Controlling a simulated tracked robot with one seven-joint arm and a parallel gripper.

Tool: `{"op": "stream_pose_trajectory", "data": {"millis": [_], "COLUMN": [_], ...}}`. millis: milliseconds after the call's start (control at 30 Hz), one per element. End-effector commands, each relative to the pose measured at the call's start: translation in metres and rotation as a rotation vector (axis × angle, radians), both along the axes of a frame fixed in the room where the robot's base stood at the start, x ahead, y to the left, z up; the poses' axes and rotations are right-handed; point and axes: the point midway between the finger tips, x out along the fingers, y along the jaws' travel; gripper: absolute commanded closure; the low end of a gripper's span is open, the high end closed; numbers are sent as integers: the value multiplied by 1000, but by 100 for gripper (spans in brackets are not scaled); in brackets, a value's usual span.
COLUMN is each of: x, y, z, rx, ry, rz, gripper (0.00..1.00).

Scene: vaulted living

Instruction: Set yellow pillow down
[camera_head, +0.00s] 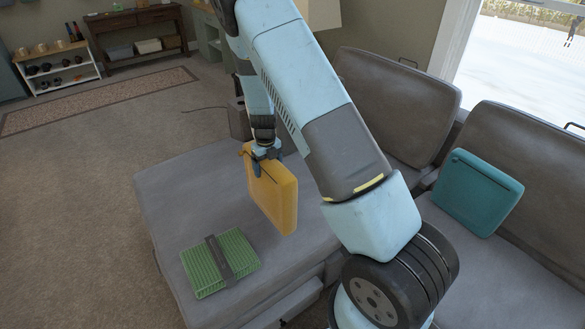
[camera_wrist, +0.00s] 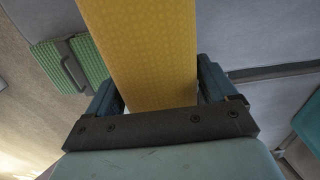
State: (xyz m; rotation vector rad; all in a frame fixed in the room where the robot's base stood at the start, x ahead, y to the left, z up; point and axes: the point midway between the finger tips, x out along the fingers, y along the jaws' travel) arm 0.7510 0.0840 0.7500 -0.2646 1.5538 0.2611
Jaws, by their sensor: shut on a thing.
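The yellow pillow (camera_head: 272,192) hangs upright, edge-on, from my gripper (camera_head: 264,153) over the grey chaise part of the sofa (camera_head: 182,178) in the head view. My gripper is shut on its top edge. In the wrist view, the yellow pillow (camera_wrist: 142,50) fills the space between the two fingers of my gripper (camera_wrist: 160,95). I cannot tell whether the pillow's lower edge touches the seat.
A green ribbed object with a dark strap (camera_head: 220,262) lies on the chaise, left of the pillow; it also shows in the wrist view (camera_wrist: 82,62). A teal pillow (camera_head: 477,192) leans on the sofa at right. The chaise's left part is clear.

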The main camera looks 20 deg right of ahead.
Motion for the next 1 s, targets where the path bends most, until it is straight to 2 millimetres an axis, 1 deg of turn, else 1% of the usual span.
{"op": "stream_pose_trajectory", "data": {"millis": [67,200,300,500,533,667,867,1000], "x": [4,3,3,3,3,3,3,3], "y": [0,0,0,1,1,2,2,3], "z": [-6,-25,-33,-34,-35,-35,-34,-29], "rx": [0,-1,-1,0,0,0,0,0], "ry": [1,3,2,0,1,1,1,-1], "rz": [0,-1,-1,1,1,2,3,4], "gripper": [92,92,92,92,13,0,0,0]}}
